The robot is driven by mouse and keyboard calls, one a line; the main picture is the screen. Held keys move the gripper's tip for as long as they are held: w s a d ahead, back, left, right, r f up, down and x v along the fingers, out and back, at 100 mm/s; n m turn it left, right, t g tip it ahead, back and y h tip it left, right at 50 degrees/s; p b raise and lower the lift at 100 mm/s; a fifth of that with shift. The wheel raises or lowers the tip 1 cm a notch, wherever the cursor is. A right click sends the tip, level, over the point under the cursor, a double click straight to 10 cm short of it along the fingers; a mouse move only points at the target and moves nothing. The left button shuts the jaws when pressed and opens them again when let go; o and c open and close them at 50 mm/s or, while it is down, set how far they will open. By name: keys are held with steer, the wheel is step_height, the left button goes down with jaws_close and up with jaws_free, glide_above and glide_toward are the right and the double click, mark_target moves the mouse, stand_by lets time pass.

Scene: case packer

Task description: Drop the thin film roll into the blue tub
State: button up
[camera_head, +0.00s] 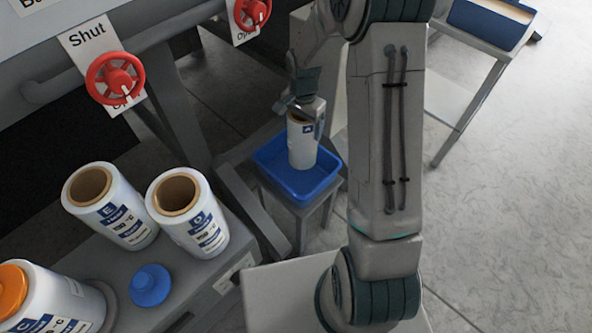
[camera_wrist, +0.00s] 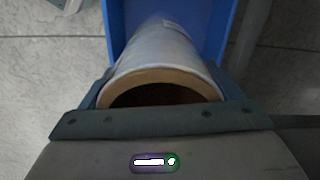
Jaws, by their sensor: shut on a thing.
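A white film roll (camera_head: 302,148) with a dark label and a brown core stands upright at the blue tub (camera_head: 268,178) in the head view. My gripper (camera_head: 300,106) is above it and shut on its upper end. In the wrist view the roll (camera_wrist: 165,62) sits between the jaws (camera_wrist: 160,112), its open core facing the camera. Its far end reaches down toward the blue tub (camera_wrist: 226,22). I cannot tell whether the roll's lower end touches the tub floor.
Two thicker rolls, E (camera_head: 110,205) and another (camera_head: 188,213), stand on the grey bench at left. A roll with an orange cap (camera_head: 50,298) and a blue knobbed disc (camera_head: 150,285) are nearby. Red valve wheels (camera_head: 115,78) are above.

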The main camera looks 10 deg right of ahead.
step_height(320, 180, down, 6)
steer(key=b, duration=0.3)
steer(key=shift+r+b, duration=0.1)
steer(key=shift+b, duration=0.3)
steer(key=o, duration=1.3)
steer(key=shift+c, duration=0.2)
step_height(320, 180, up, 14)
steer(key=p, duration=0.2)
